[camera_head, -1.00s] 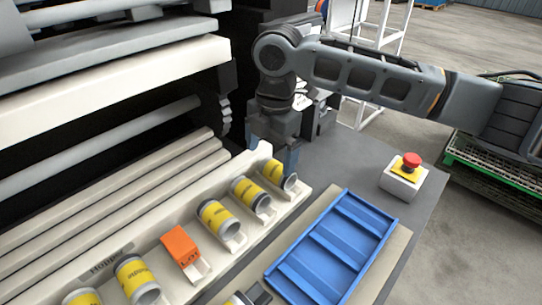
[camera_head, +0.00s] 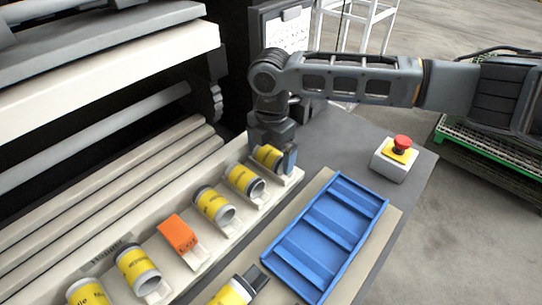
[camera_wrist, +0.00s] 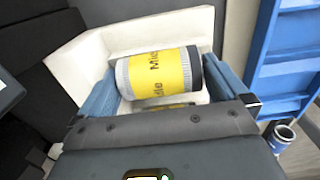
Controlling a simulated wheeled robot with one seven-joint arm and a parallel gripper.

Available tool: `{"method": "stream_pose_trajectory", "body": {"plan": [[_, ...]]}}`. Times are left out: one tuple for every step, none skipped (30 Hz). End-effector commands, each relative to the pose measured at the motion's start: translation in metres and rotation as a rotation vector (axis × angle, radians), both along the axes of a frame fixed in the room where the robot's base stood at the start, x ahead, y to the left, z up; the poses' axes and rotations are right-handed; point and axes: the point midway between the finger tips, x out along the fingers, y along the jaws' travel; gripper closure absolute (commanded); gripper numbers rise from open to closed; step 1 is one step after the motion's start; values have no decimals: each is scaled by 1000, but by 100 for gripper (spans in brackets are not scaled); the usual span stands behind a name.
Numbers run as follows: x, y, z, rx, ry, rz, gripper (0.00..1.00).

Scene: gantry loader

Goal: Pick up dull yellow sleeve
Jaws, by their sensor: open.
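A dull yellow sleeve (camera_head: 267,156) with grey ends lies in the far end slot of the cream hopper rack (camera_head: 150,215). In the wrist view the sleeve (camera_wrist: 160,75) lies on its side, with black lettering and a dark right end. My gripper (camera_head: 272,150) is over this slot, pointing down. Its blue fingers stand on either side of the sleeve, apart, with the sleeve between them. The gripper is open, and a gap shows at least at the left finger. In the head view the gripper hides part of the sleeve's top.
Several similar yellow sleeves (camera_head: 214,205) and an orange box (camera_head: 178,235) lie in the other slots. A blue compartment tray (camera_head: 325,235) sits to the right, empty where visible. Another yellow cylinder (camera_head: 232,293) is at the bottom edge. A red stop button (camera_head: 402,143) stands behind the tray.

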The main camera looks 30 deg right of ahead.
Motion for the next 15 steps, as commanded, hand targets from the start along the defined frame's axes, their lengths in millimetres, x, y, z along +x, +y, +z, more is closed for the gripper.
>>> {"method": "stream_pose_trajectory", "body": {"plan": [[0,0,0,0,0,0,0],[0,0,0,0,0,0,0],[0,0,0,0,0,0,0],[0,0,0,0,0,0,3],[0,0,0,0,0,0,6],[0,0,0,0,0,0,10],[0,0,0,0,0,0,12],[0,0,0,0,0,0,15],[0,0,0,0,0,0,19],[0,0,0,0,0,0,22],[0,0,0,0,0,0,25],[0,0,0,1,0,0,29],[0,0,0,1,0,0,32],[0,0,0,1,0,0,34],[0,1,0,1,0,0,38]]}}
